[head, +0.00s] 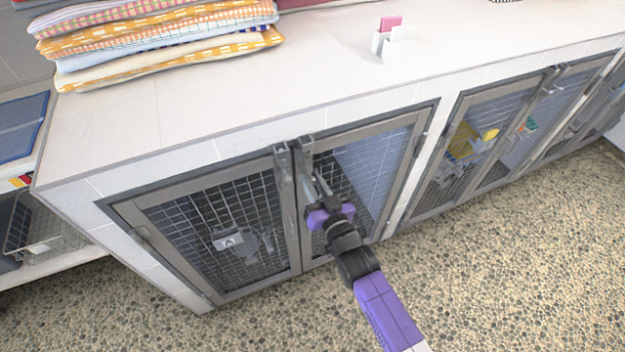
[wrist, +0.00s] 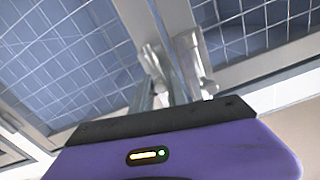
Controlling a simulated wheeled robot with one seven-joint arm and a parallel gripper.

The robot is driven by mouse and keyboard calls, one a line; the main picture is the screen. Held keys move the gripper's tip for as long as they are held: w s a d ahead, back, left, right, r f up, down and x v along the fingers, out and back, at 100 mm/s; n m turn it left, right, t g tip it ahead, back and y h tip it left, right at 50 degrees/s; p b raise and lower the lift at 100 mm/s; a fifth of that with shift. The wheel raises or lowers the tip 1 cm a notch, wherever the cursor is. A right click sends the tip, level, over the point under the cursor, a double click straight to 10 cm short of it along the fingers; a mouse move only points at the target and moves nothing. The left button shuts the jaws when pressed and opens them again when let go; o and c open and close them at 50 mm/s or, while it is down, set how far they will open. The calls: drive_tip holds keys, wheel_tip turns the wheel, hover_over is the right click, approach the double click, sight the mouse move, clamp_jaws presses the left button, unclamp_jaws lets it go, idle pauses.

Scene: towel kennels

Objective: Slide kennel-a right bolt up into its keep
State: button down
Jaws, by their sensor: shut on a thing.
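The grey left bolt (head: 282,170) and right bolt (head: 303,160) stand side by side at the upper meeting edges of the doors. My purple gripper (head: 319,187) reaches the right door's inner edge and is shut on the right bolt, low on it. In the wrist view my gripper's fingers (wrist: 168,95) meet metal bolt parts (wrist: 192,62). The exact grip and the bolt's top end in the keep are hard to make out.
The pale counter top (head: 330,75) overhangs the doors, with folded towels (head: 160,35) at its left and a small white holder (head: 393,43) further right. Another kennel (head: 470,150) with yellow cloth stands to the right. The pebbled floor (head: 500,270) in front is clear.

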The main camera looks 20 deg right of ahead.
wheel_tip(320, 180, up, 4)
drive_tip(key=shift+f+p, duration=0.1)
drive_tip(key=shift+p, duration=0.9)
drive_tip(key=shift+w, duration=0.1)
drive_tip(key=c, duration=1.3)
unclamp_jaws()
drive_tip(key=shift+f, duration=0.1)
drive_tip(key=shift+s+f, duration=0.1)
drive_tip(key=shift+s, duration=0.35)
drive_tip(key=b, duration=0.1)
approach(307, 163)
drive_tip(key=shift+s, duration=0.55)
